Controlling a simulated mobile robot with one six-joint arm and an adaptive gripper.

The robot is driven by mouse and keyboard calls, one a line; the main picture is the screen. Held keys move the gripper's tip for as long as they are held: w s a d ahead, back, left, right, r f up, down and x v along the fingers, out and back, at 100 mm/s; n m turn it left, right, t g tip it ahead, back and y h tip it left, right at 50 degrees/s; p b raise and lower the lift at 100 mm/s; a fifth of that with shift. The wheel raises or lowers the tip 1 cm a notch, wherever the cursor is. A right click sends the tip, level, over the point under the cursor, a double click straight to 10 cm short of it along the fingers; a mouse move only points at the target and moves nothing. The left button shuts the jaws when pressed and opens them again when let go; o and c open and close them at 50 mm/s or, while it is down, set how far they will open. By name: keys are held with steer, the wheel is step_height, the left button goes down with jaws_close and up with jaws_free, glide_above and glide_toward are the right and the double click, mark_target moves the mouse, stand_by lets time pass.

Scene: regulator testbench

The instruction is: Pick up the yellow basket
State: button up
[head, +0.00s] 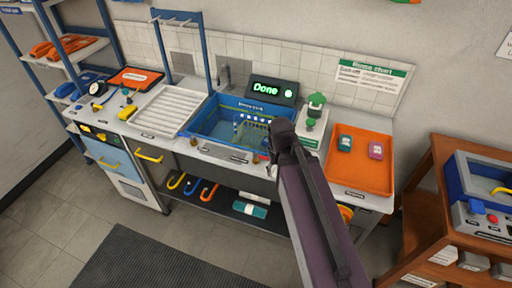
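A blue tank (200,128) is set into the workbench, and a small wire basket (243,132) appears inside it. Its colour is hard to make out at this size; I see no plainly yellow basket elsewhere. My dark arm reaches up from the bottom of the head view, with my gripper (281,132) over the right front part of the tank, beside the basket. The arm's end hides part of the tank's right side. The fingertips are too small and dark to tell whether they are open or touching the basket.
A display reading "Done" (273,91) stands behind the tank. A white ribbed drainboard (168,108) is to its left. A green-topped device (314,108) and an orange tray (360,172) are to its right. A wooden stand (430,190) is at far right.

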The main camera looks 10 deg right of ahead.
step_height(320, 180, down, 9)
steer(key=b, duration=0.8)
steer(key=shift+b, duration=0.3)
steer(key=shift+r, duration=0.15)
